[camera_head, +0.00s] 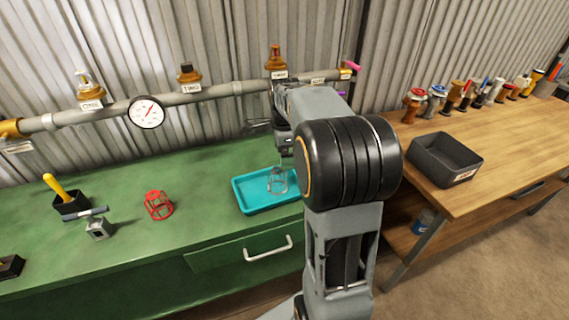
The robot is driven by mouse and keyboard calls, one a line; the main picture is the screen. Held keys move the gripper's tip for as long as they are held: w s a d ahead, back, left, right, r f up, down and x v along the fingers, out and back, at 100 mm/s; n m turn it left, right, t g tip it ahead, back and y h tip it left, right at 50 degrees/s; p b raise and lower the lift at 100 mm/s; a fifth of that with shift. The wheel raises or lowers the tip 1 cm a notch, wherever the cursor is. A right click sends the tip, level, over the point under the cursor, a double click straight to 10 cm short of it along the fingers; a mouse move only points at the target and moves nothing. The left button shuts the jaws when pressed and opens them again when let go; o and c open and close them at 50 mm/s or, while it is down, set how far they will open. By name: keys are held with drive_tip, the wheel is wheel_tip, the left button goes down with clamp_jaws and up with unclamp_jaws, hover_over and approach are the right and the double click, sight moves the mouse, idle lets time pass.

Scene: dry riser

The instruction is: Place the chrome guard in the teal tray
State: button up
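The chrome guard (278,181), a small wire cage, shows against the right part of the teal tray (250,208). The tray lies on the green workbench. It looks upright and at or just above the tray floor; I cannot tell whether it rests there. My gripper (285,160) points down directly over the guard, close to its top. The fingers are small and partly hidden by my arm, so I cannot tell whether they are open or shut on the guard. My arm also covers the tray's right end.
A red wire guard (159,205) stands left of the tray on the green bench (120,238). A pipe (205,94) with a gauge (146,112) runs behind. A black bin (445,159) sits on the wooden bench.

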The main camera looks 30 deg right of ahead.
wheel_tip(320, 180, up, 3)
drive_tip(key=shift+r, duration=0.1)
drive_tip(key=s+a+f+n+t, duration=0.1)
drive_tip(key=s+a+f+n, duration=0.2)
drive_tip(key=s+a+n, duration=0.4)
drive_tip(key=s+a+f+n+t, duration=0.2)
drive_tip(key=s+a+n, duration=0.5)
drive_tip(key=n, duration=0.8)
drive_tip(key=shift+s+a+f, duration=0.3)
drive_tip(key=shift+f, duration=0.25)
